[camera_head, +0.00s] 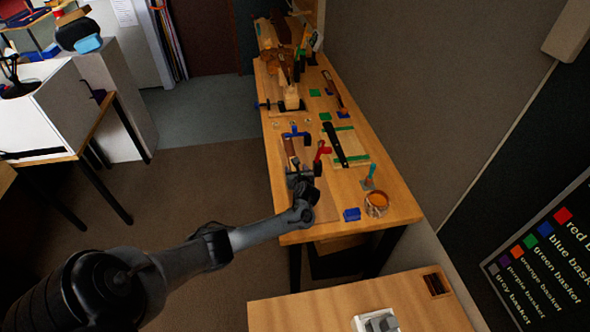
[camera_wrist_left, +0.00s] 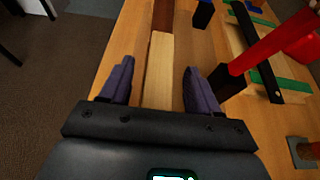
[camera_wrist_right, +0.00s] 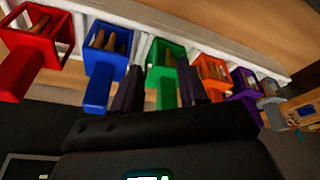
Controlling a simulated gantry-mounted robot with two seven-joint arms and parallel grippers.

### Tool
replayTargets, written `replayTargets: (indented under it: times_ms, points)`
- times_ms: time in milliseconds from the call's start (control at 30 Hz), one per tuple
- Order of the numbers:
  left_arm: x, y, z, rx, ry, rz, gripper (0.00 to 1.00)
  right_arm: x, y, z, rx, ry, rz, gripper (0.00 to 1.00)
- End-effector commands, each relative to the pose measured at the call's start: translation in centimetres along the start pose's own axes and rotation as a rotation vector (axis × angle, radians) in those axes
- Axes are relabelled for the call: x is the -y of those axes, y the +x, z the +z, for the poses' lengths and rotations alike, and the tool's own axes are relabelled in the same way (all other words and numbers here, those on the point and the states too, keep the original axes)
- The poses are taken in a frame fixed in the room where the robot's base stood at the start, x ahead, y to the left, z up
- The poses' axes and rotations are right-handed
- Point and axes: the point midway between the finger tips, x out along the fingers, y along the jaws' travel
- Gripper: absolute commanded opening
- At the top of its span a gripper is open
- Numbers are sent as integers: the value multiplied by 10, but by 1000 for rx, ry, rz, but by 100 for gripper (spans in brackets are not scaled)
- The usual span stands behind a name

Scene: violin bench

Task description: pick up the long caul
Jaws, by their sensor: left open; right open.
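A long pale wooden bar, which looks like the long caul (camera_wrist_left: 159,72), lies lengthwise on the bench in the left wrist view. A darker brown strip (camera_wrist_left: 163,15) continues from its far end; I cannot tell if they are one piece. My left gripper (camera_wrist_left: 158,82) is open, with one finger on each side of the pale bar and gaps between. In the head view the left gripper (camera_head: 301,177) is over the near left part of the bench and covers part of this spot. My right gripper (camera_wrist_right: 160,88) is open and empty, away from the bench, in front of coloured baskets.
A red-handled clamp (camera_wrist_left: 262,55) stands close to the right of my left gripper. The bench (camera_head: 405,207) also bears a blue block (camera_head: 352,214), a round pot (camera_head: 376,204) and a black bar (camera_head: 335,144). A green basket (camera_wrist_right: 166,80) is near my right fingers.

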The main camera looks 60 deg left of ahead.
Motion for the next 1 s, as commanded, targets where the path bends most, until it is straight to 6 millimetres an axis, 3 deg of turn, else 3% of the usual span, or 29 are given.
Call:
replayTargets:
  times_ms: [67,433,767,1000]
  points:
    - [0,0,0,0,0,0,62,0,0,0,0,0,0,43]
    - [0,0,0,0,0,0,7,0,0,0,0,1,0,43]
    - [0,-1,3,1,0,0,6,1,-1,-1,0,7,-5,43]
    - [0,-8,21,3,-1,0,6,1,-8,-3,0,8,-6,43]
